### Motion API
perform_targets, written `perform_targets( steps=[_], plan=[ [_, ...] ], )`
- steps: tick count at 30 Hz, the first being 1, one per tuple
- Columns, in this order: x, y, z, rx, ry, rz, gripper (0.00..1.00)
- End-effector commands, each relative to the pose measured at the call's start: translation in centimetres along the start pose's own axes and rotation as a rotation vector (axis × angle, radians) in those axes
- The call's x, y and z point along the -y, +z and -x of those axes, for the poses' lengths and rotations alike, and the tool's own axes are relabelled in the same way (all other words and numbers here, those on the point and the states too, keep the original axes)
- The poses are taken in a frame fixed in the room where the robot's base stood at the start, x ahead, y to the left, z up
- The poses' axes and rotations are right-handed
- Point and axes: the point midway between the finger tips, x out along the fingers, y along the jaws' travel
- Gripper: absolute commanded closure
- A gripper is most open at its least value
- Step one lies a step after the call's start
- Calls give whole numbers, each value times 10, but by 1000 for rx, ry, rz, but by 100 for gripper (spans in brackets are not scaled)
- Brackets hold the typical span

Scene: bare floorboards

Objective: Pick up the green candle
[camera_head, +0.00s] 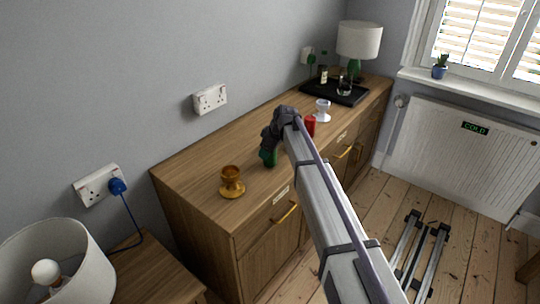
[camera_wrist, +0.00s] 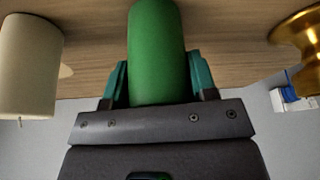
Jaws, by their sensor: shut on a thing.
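The green candle (camera_wrist: 158,50) stands between the two teal fingers of my gripper (camera_wrist: 158,80) in the wrist view, with a finger against each side. My gripper is shut on it. In the head view, a small part of the green candle (camera_head: 269,158) shows under my dark gripper (camera_head: 271,146), over the wooden sideboard (camera_head: 195,165). I cannot tell whether the candle's base touches the wood.
A cream candle (camera_wrist: 28,65) is at the left of the wrist view. A brass goblet-shaped holder (camera_head: 231,183) stands near the sideboard's front left. A red object (camera_head: 310,125), a white goblet (camera_head: 322,111) and a black tray (camera_head: 318,92) are farther back.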

Motion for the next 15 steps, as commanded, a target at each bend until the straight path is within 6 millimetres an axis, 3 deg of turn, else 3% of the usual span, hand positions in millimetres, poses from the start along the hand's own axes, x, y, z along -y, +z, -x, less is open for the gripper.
perform_targets(
  steps=[6,15],
  plan=[
    [0,0,0,0,0,0,74],
    [0,-3,7,0,0,0,75]
  ],
)
